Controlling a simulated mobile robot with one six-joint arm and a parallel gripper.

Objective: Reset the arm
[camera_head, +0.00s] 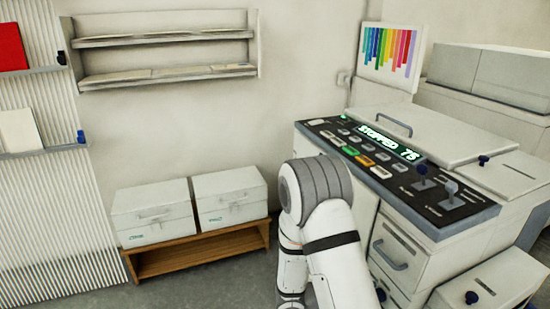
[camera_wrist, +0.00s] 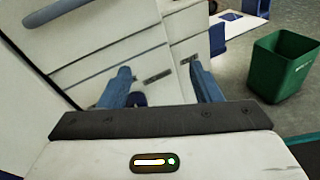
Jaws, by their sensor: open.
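My arm, white with grey and black bands, stands in the lower middle of the head view, in front of the machine with the control panel. Its gripper end is not visible there. In the wrist view my gripper (camera_wrist: 164,88) shows two blue fingers spread apart, open, with nothing between them. Behind the fingers is a white cabinet front (camera_wrist: 110,50) with drawers and a blue-grey handle (camera_wrist: 55,12). I cannot tell whether a finger touches it.
The machine's control panel (camera_head: 440,210) reads "STOPPED 75". Two white boxes (camera_head: 152,212) (camera_head: 230,197) sit on a low wooden bench (camera_head: 200,255). A green bin (camera_wrist: 283,65) stands on open floor at right in the wrist view.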

